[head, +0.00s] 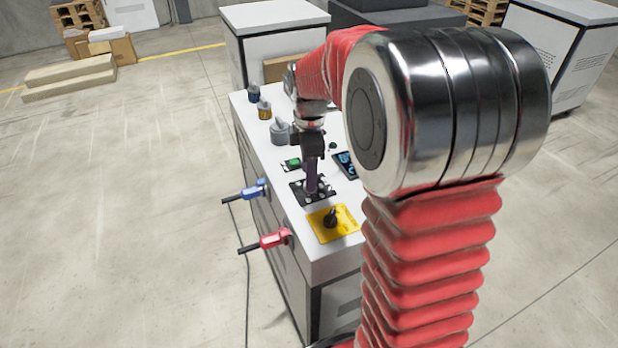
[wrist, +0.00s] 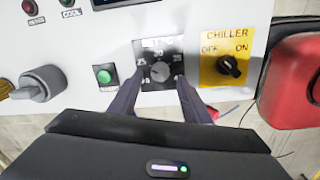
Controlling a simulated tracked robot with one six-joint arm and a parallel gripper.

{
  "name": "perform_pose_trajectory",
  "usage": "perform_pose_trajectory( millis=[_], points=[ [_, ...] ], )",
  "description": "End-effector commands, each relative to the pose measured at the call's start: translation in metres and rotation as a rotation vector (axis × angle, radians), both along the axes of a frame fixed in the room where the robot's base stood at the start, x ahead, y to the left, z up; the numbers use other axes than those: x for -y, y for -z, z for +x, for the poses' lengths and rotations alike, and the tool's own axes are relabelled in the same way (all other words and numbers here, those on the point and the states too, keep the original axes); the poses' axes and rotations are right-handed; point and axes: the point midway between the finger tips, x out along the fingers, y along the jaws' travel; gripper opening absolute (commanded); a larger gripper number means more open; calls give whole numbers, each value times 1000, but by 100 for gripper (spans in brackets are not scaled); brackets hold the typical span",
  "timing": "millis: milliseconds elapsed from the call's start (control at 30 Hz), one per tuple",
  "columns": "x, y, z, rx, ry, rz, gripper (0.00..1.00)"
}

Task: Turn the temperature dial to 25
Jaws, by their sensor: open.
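The temperature dial (wrist: 160,72) is a small grey round knob on a black plate (wrist: 146,50) with white numbers around it, in the upper middle of the wrist view. The numbers are too small to read surely, and I cannot tell where its pointer stands. My gripper (wrist: 158,92) is open, with its dark fingers apart at the left and right lower edges of the plate. The dial shows between them, with no clear contact. In the head view my gripper (head: 312,190) is over the black plate (head: 325,196) and hides most of the dial.
A yellow CHILLER plate (wrist: 210,72) with a black OFF/ON knob (wrist: 229,66) is right of the dial. A green button (wrist: 104,76) and a grey knob (wrist: 42,84) are to its left. Blue (head: 253,191) and red (head: 274,239) plugs stick out of the cabinet's side.

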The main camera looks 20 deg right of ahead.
Motion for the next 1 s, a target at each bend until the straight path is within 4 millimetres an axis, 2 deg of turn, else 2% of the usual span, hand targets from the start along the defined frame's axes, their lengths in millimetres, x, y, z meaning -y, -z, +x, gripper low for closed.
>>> perform_pose_trajectory(
  millis=[500,700,1000],
  points=[
    [-1,-90,-3,5,0,-1,44],
    [-1,-106,-4,2,0,-1,44],
    [-1,-108,-4,1,0,0,44]
  ],
)
